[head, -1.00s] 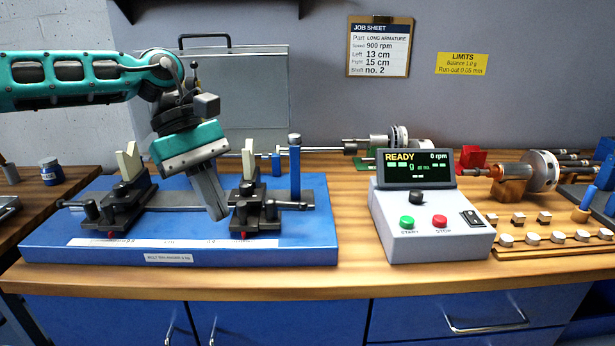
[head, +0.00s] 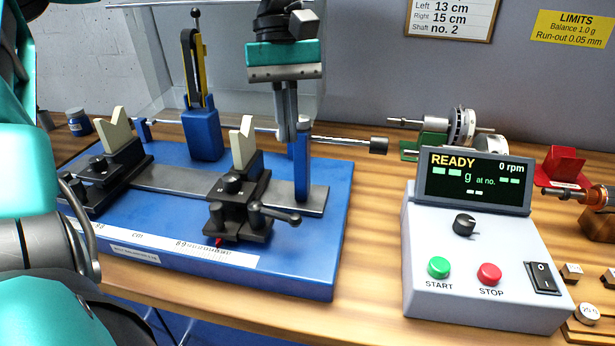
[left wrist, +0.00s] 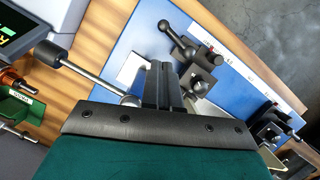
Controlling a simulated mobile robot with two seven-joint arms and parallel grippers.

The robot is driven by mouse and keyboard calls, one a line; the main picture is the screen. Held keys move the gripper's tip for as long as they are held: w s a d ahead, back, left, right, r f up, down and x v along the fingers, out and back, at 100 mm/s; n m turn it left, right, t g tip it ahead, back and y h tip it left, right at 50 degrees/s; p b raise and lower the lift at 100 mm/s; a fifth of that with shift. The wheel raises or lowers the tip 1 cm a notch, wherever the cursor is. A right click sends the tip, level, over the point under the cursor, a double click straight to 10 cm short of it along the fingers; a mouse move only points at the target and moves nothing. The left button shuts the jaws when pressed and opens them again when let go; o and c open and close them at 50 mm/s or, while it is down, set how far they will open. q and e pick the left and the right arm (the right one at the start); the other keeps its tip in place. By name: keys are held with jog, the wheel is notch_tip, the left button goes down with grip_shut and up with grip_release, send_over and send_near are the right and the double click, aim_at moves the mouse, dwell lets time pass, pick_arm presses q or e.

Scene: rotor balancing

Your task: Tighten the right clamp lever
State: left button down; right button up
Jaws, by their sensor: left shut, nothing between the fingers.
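The right clamp lever (head: 275,215) is a dark handle with a round knob, sticking out to the right from the black right support (head: 240,207), which carries a cream V-block (head: 243,143). In the left wrist view the lever (left wrist: 178,40) lies beyond the fingertips, apart from them. My left gripper (head: 287,139) has a teal body and grey fingers. It is shut and empty, pointing down behind the right support, close to the blue post (head: 302,165). In the left wrist view its fingers (left wrist: 160,68) are together. My right gripper is not in view.
The blue base plate (head: 300,270) carries a second black support (head: 108,170) at left and a blue holder (head: 202,135) with a yellow-black upright part. A rod with a dark end (head: 378,145) extends right behind the post. The control box (head: 480,270) stands at right, reading READY.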

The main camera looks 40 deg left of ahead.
pick_arm(q)
jog(key=shift+s, duration=0.15)
jog(key=shift+b+x, duration=0.45)
jog(key=shift+x, duration=4.55)
